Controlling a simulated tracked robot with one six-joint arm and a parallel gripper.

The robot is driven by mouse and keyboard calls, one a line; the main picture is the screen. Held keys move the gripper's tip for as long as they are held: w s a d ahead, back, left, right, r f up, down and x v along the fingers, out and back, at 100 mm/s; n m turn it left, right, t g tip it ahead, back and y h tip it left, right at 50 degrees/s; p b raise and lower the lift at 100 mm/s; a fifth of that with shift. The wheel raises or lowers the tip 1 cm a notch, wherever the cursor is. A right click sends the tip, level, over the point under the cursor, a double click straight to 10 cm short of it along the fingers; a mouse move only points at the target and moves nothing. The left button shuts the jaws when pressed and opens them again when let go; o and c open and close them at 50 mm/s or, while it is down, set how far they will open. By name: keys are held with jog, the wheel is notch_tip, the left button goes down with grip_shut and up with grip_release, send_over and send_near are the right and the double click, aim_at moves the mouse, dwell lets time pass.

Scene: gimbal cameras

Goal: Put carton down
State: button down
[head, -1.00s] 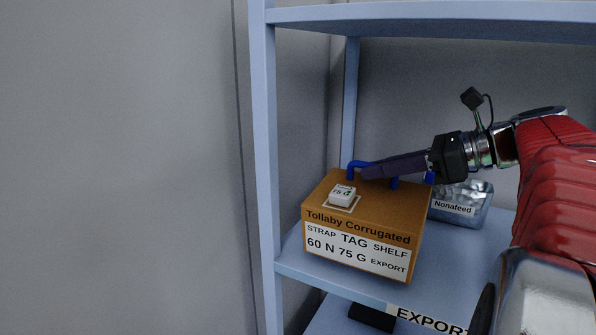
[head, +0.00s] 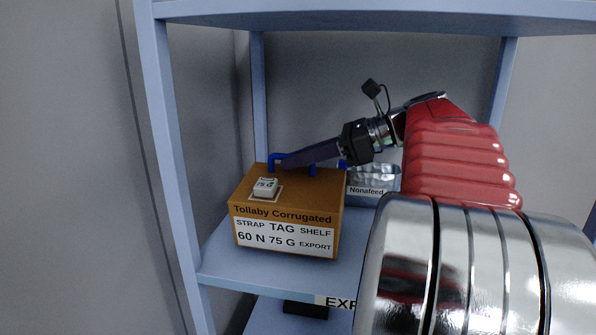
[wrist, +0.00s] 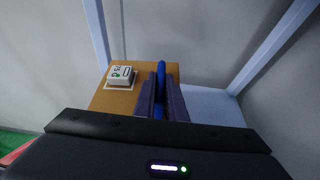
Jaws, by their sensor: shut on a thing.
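The carton (head: 285,208) is a brown box labelled "Tollaby Corrugated", with a white label reading "STRAP TAG SHELF 60 N 75 G EXPORT". A blue handle (head: 278,158) stands on its top, and a small white block marked "75 G" (head: 265,187) sits on a pale square there. My gripper (head: 288,163) reaches in from the right and is shut on the blue handle. In the wrist view the dark fingers (wrist: 161,98) close on both sides of the handle (wrist: 161,72). The carton is upright at the shelf (head: 225,262); whether its base touches the shelf I cannot tell.
A silvery bin labelled "Nonafeed" (head: 368,184) stands behind and right of the carton. Shelf posts (head: 170,150) rise at the left, and an upper shelf (head: 340,10) is overhead. A lower level has an "EXPORT" label, partly hidden by my arm.

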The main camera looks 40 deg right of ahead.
jog(key=shift+s+f, duration=0.1)
jog(key=shift+f, duration=0.6)
jog(key=shift+a+f, duration=0.15)
jog(key=shift+f, duration=0.5)
jog(key=c, duration=1.8)
grip_release()
jog(key=v, duration=1.2)
jog(key=shift+r, duration=0.1)
